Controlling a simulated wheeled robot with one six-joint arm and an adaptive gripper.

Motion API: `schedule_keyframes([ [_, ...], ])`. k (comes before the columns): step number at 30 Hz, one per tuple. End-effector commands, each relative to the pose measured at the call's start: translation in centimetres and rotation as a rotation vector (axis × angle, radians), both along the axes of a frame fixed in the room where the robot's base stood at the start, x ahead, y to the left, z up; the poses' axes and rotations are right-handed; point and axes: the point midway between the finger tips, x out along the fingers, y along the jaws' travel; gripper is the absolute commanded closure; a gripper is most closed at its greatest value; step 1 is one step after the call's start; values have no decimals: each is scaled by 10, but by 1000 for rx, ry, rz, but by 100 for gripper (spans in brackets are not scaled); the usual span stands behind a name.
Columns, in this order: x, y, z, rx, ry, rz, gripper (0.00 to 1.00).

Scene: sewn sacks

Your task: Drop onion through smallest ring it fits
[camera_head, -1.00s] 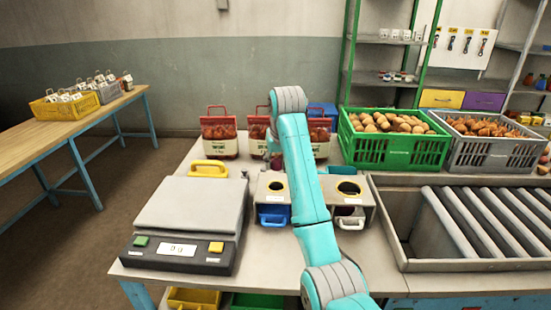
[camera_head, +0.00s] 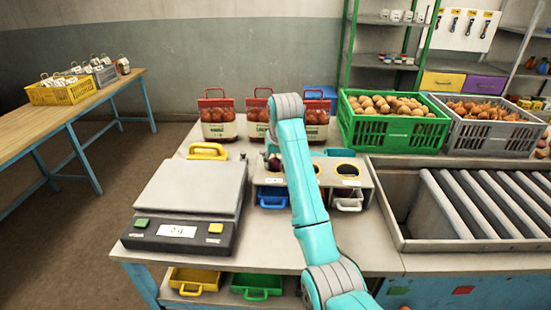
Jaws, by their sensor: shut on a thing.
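A dark purple onion (camera_head: 275,163) is held at the end of my arm, over the left part of the ring stand (camera_head: 352,182). My gripper (camera_head: 272,155) is shut on it; the fingers are small and partly hidden behind my arm. The left ring is hidden by the onion and gripper. A middle ring is mostly hidden by my arm. The right ring (camera_head: 347,170) is the widest opening I can see and looks dark inside. A blue bin (camera_head: 272,197) sits under the left ring and a pale bin (camera_head: 348,202) under the right one.
A scale (camera_head: 190,200) stands left of the stand, with a yellow-handled item (camera_head: 207,151) behind it. Bagged onions (camera_head: 217,118) line the back. A green crate (camera_head: 390,131), a grey crate (camera_head: 485,135) and a roller tray (camera_head: 470,205) fill the right. Clear tabletop lies in front.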

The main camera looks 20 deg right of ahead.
Motion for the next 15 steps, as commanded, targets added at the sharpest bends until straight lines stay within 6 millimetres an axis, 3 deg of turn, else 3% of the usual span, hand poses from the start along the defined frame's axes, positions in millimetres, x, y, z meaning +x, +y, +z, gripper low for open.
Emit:
schedule_keyframes([
  [4, 0, 0, 0, 0, 0, 0, 85],
  [5, 0, 0, 0, 0, 0, 0, 50],
  [8, 0, 0, 0, 0, 0, 0, 29],
  [15, 0, 0, 0, 0, 0, 0, 29],
])
